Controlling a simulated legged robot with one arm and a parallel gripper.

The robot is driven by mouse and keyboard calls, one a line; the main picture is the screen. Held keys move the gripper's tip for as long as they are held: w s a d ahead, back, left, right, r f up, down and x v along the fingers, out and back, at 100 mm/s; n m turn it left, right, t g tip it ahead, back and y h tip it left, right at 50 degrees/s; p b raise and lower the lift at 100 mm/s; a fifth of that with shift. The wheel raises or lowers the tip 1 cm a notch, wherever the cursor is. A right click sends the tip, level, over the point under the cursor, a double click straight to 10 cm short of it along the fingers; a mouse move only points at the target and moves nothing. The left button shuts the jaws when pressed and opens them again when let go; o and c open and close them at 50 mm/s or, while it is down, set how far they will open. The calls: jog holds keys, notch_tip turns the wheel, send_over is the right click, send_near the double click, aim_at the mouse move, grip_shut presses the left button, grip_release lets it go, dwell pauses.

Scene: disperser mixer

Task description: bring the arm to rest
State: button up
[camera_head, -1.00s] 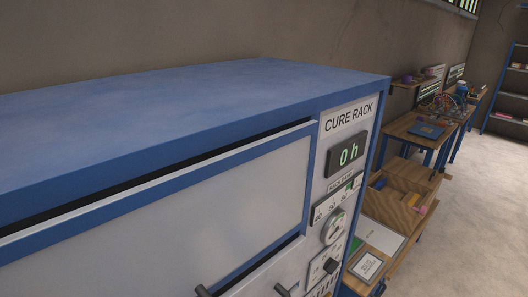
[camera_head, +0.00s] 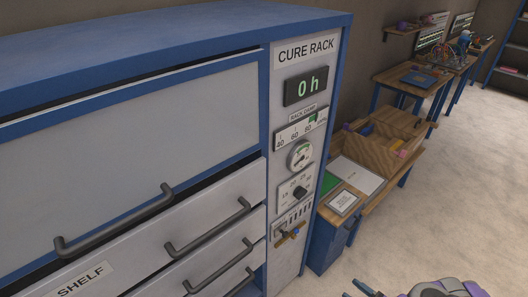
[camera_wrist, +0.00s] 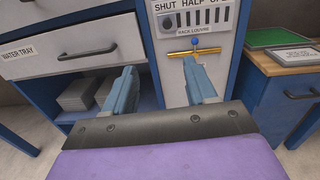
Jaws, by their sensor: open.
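My gripper (camera_wrist: 160,82) is open and empty in the wrist view, its two blue-grey fingers apart. They point toward the lower front of the cure rack (camera_wrist: 165,75). A brass T-shaped louvre handle (camera_wrist: 193,52) shows just beyond the right finger; I cannot tell whether they touch, but nothing is held between the fingers. In the head view, part of my purple and grey arm shows at the bottom right, right of the cure rack (camera_head: 305,125); the fingertips are not clear there.
In the wrist view, a water tray drawer (camera_wrist: 75,48) sits above an open space with grey blocks (camera_wrist: 78,95). A wooden bench (camera_head: 375,150) stands right of the rack. The floor (camera_head: 465,190) at right is clear.

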jog(key=w+a+r+n+g+y, duration=0.3)
jog(key=a+r+n, duration=0.15)
jog(key=r, duration=0.25)
jog(key=w+a+r+n+g+y, duration=0.2)
jog(key=w+a+r+n+g, duration=0.15)
jog(key=a+r, duration=0.35)
jog(key=s+a+r+n+g+h, duration=0.2)
jog(key=s+a+r+n+g, duration=0.2)
jog(key=a+r+n+g, duration=0.3)
jog(key=s+a+r+n+g+h, duration=0.2)
jog(key=s+a+r+n+g, duration=0.35)
jog(key=r, duration=0.35)
jog(key=s+d+r+n+t+h, duration=0.1)
jog(key=s+d+r+n+h, duration=0.1)
jog(key=s+h, duration=0.4)
jog(key=s+d+r+n+t+h, duration=0.2)
jog(key=s+r+n+h, duration=0.3)
jog(key=s, duration=0.7)
jog(key=shift+s+r+h, duration=0.15)
jog(key=shift+s+h, duration=0.05)
jog(key=shift+h, duration=0.8)
